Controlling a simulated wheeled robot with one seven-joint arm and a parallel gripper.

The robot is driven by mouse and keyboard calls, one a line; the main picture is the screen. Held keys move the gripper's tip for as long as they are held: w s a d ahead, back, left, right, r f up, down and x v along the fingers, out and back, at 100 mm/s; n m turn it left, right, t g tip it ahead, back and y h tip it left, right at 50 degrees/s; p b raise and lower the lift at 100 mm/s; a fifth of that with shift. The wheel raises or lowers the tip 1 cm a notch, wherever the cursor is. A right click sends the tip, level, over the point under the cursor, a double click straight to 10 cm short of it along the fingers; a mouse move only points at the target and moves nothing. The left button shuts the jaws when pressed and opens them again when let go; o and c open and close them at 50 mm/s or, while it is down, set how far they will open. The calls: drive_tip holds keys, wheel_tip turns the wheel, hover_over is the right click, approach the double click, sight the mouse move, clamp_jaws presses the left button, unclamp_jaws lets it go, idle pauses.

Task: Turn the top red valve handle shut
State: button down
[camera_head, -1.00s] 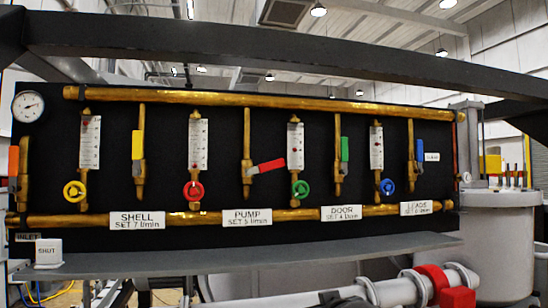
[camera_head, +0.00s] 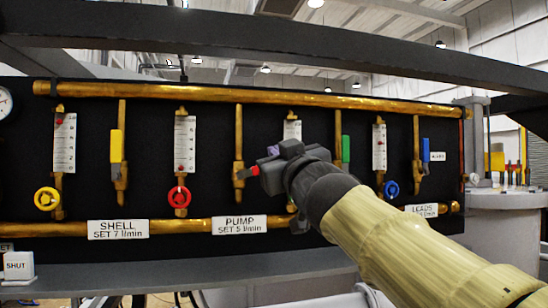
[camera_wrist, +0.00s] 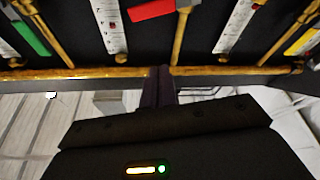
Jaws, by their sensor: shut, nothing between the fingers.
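The top red valve handle (camera_head: 254,171) is a red lever on the brass PUMP valve pipe (camera_head: 238,135). In the head view, my gripper hides most of it. In the wrist view, the red handle (camera_wrist: 152,9) sticks out sideways, at an angle to its pipe, at the top edge. My gripper (camera_head: 264,174) is in front of the panel by this handle. Its dark fingers (camera_wrist: 159,72) are shut and empty; in the wrist view their tips overlap the brass rail, apart from the handle. I cannot tell their depth from the panel.
A yellow lever (camera_head: 116,146), a green lever (camera_head: 345,149) and a blue lever (camera_head: 425,142) stand along their pipes. Below are a yellow wheel (camera_head: 47,199), a red wheel (camera_head: 179,197) and a blue wheel (camera_head: 391,188). A grey beam (camera_head: 300,60) crosses above the panel.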

drive_tip(key=p+x, duration=0.3)
drive_tip(key=x, duration=0.6)
drive_tip(key=f+b, duration=0.1)
drive_tip(key=f, duration=0.1)
drive_tip(key=f+b, duration=0.2)
drive_tip(key=shift+w+d, duration=0.25)
drive_tip(key=shift+d, duration=0.15)
drive_tip(key=shift+d, duration=0.1)
